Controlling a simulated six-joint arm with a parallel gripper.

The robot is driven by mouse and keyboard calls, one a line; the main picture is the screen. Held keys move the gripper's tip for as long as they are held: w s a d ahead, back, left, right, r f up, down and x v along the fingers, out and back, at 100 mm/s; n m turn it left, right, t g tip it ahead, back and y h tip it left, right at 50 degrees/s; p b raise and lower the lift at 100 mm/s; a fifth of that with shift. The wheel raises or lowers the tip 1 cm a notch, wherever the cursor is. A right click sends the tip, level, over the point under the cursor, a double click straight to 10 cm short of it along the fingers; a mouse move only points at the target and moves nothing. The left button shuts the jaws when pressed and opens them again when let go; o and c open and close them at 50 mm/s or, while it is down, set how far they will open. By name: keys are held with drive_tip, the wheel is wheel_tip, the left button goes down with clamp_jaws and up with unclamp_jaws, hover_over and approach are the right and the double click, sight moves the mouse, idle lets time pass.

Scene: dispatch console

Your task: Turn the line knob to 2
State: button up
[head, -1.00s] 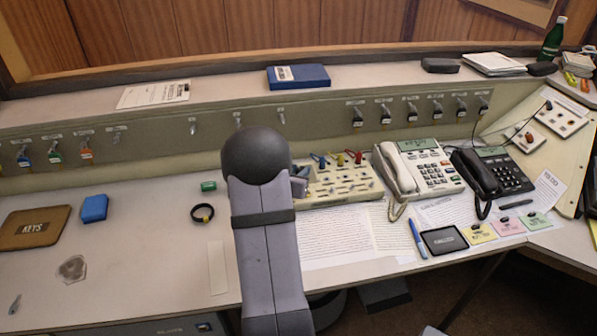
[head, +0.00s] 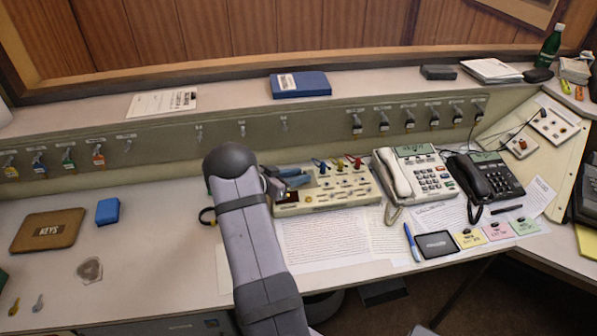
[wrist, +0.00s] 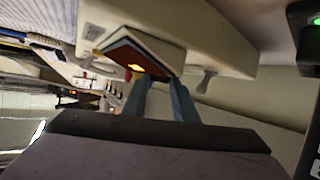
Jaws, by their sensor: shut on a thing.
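The cream switch panel (head: 335,199) with several small levers and coloured plugs sits on the desk, left of the white phone. My gripper (head: 303,178) is at the panel's left end, with its blue-grey fingers close above the surface. In the wrist view my gripper (wrist: 158,80) has its two fingers reaching to a cream body with a dark face and a lit orange spot. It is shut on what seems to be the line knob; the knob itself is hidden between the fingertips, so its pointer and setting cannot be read.
The white phone (head: 404,180) and black phone (head: 484,182) stand right of the panel. Papers (head: 322,240) lie in front. A dark ring (head: 206,216) is partly behind my arm. Key hooks line the back ledge.

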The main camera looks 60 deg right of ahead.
drive_tip(key=shift+r+g, duration=0.1)
drive_tip(key=shift+g, duration=0.2)
drive_tip(key=o, duration=1)
drive_tip(key=shift+o, duration=0.2)
drive_tip(key=shift+b+v, duration=0.45)
drive_tip(key=shift+v, duration=3.2)
